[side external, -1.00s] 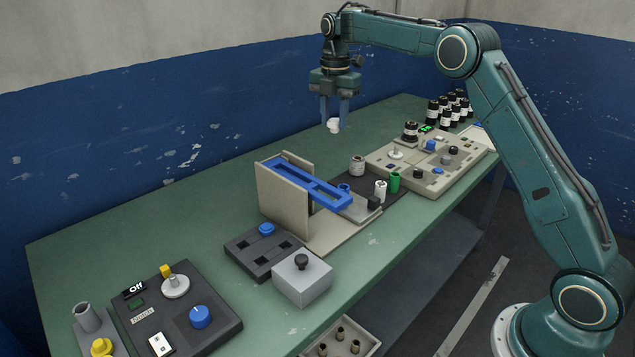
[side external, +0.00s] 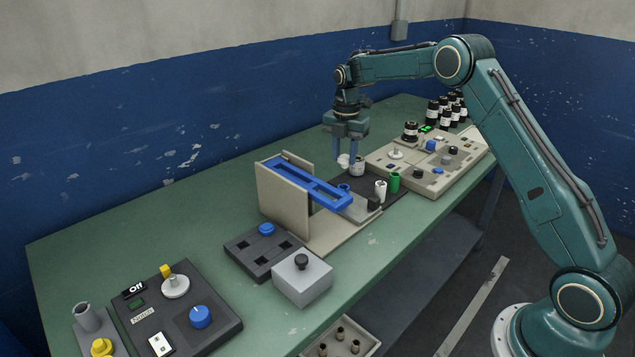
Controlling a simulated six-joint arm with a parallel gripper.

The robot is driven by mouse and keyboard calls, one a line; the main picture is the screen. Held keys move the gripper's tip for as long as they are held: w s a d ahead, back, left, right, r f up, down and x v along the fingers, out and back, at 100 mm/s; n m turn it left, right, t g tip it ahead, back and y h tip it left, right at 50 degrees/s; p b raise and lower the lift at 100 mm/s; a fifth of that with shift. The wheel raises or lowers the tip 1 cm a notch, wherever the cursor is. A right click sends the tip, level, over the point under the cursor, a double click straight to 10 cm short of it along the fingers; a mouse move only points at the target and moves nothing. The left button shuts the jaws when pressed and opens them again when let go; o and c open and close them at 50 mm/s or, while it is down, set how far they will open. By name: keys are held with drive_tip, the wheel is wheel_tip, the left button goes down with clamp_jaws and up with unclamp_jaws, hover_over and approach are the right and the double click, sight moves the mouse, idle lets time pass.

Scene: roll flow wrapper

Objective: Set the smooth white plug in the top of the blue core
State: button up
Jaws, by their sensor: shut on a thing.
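My gripper (side external: 345,155) is shut on the smooth white plug (side external: 343,160), which shows as a small white piece between the fingertips. It hangs above the dark mat in the middle of the bench. The blue core (side external: 343,188) stands on that mat, just below the plug in the picture and partly hidden by the blue slotted chute. The plug is apart from the core. A grey-white roll (side external: 357,170) stands close to the right of the fingertips, and one finger partly overlaps it.
A white roll (side external: 380,190) and a green roll (side external: 394,182) stand to the right on the mat (side external: 400,196). The blue chute (side external: 310,185) and its beige upright panel (side external: 283,205) rise at the left. A beige control panel (side external: 470,157) lies farther back.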

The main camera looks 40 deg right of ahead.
sight(344, 167)
drive_tip(key=shift+f, duration=2.45)
drive_tip(key=shift+f, duration=1.15)
idle(1.1)
drive_tip(key=o, duration=1.5)
drive_tip(key=shift+r, duration=0.2)
drive_tip(key=shift+r, duration=3.85)
